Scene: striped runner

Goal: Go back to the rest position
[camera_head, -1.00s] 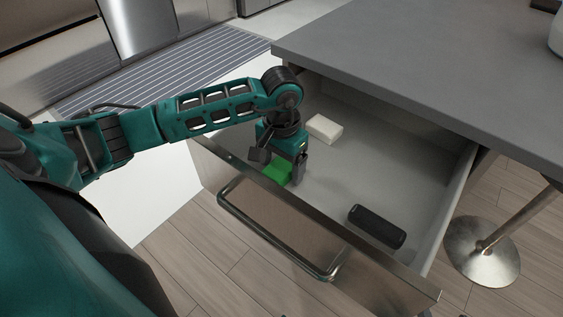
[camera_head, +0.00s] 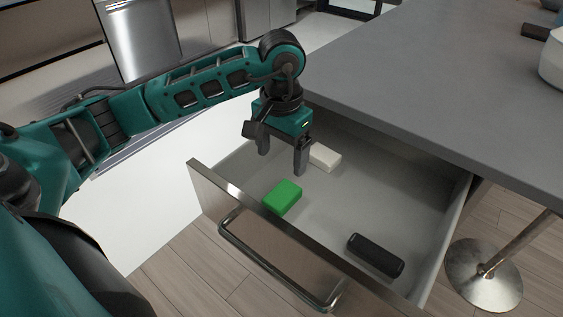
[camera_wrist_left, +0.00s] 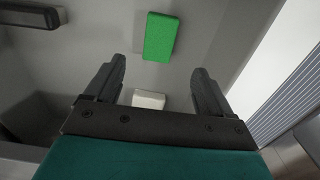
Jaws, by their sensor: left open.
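My left gripper (camera_head: 281,163) is above the open drawer (camera_head: 330,217), with its fingers pointing down. It is open and empty; its spread fingers also show in the left wrist view (camera_wrist_left: 158,82). A green block (camera_head: 283,197) lies on the drawer floor near the front panel, below the gripper and apart from it. The block also shows in the left wrist view (camera_wrist_left: 160,38). My right gripper is in neither view.
A white block (camera_head: 324,157) and a black oblong object (camera_head: 375,255) lie in the drawer. The grey countertop (camera_head: 430,75) overhangs the drawer's back. The drawer front has a metal handle (camera_head: 275,270). A metal stool base (camera_head: 484,275) stands at right.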

